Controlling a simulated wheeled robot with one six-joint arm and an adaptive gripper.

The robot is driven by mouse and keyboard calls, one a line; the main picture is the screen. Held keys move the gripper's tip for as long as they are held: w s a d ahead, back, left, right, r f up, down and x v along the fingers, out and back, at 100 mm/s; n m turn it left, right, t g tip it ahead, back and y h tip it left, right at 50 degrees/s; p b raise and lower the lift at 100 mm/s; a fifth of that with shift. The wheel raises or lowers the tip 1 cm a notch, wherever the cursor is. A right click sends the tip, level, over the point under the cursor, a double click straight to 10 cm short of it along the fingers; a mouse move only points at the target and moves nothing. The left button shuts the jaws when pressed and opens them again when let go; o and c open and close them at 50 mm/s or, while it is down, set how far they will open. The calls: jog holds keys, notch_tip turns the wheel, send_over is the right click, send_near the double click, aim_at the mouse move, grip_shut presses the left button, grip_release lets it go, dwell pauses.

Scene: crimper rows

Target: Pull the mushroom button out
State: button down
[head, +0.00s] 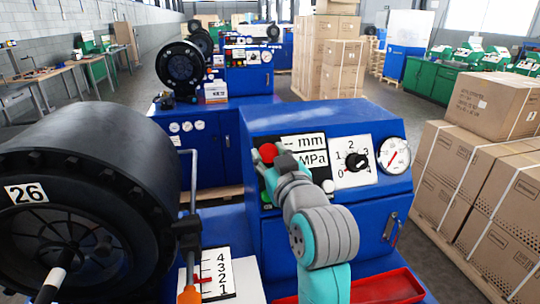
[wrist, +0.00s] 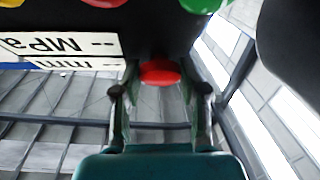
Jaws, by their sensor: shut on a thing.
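The red mushroom button (head: 267,152) is at the upper left of the black control panel on the blue crimper in the head view. In the wrist view the red button (wrist: 160,73) sits between the two fingers of my gripper (wrist: 160,82). My gripper (head: 279,160) is shut on the button, with a finger on each side of it. In the head view my gripper and arm hide part of the panel and the button's lower right side. I cannot tell whether the button is pressed in or out.
Right of the button are a display (head: 312,160), a rotary knob (head: 357,161) and a gauge (head: 394,155). Other panel buttons, a green one (wrist: 200,5) among them, show in the wrist view. A large black wheel numbered 26 (head: 90,190) stands left. Cartons (head: 480,185) stand right.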

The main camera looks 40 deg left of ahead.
jog(key=shift+s+d+r, duration=0.3)
jog(key=shift+d+r, duration=0.05)
jog(key=shift+d, duration=0.05)
jog(key=c, duration=0.6)
grip_release()
jog(key=shift+s+d, duration=0.1)
jog(key=v, duration=1.1)
jog(key=shift+s+d, duration=0.25)
jog(key=shift+d, duration=0.05)
